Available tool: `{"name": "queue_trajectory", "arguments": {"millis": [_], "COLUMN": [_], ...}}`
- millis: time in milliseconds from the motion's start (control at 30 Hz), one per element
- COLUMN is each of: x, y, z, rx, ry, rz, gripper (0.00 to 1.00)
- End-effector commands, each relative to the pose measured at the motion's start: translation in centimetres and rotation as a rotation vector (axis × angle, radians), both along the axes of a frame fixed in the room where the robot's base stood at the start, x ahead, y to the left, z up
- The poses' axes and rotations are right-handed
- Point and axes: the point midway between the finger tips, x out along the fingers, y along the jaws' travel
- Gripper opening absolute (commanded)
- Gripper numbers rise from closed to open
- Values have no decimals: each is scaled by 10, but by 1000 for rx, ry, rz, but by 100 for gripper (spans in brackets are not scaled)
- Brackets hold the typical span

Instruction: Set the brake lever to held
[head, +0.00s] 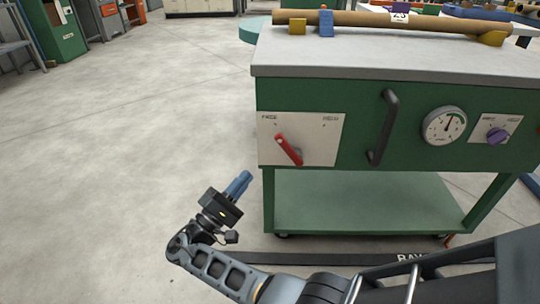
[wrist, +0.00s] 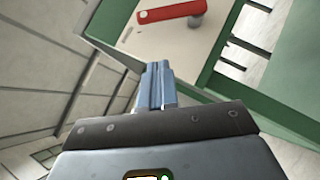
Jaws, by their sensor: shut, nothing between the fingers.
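The red brake lever (head: 289,150) is on a white plate (head: 318,140) at the left end of the green machine's front. Its handle runs from upper left to lower right, with the upper end near the left label. The plate has two small labels along its top, too small to read surely. My gripper (head: 246,178) is shut and empty, its blue fingers pointing up and right, left of and below the plate, apart from the lever. In the wrist view the lever (wrist: 170,12) shows at the top, beyond the closed fingertips (wrist: 155,68).
A cardboard tube (head: 420,21) lies on the machine's top (head: 400,56). A green lower shelf (head: 360,200) is below. The floor to the left is clear.

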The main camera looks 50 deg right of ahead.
Motion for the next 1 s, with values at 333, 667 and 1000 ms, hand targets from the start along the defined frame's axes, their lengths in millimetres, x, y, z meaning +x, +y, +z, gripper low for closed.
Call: {"name": "queue_trajectory", "arguments": {"millis": [333, 667, 1000], "x": [-6, -25, -27], "y": [-59, -74, -75], "z": [28, 45, 47], "rx": [0, -1, -1], "ry": [0, 0, 1], "rz": [-1, 0, 2], "gripper": [0, 0, 0]}}
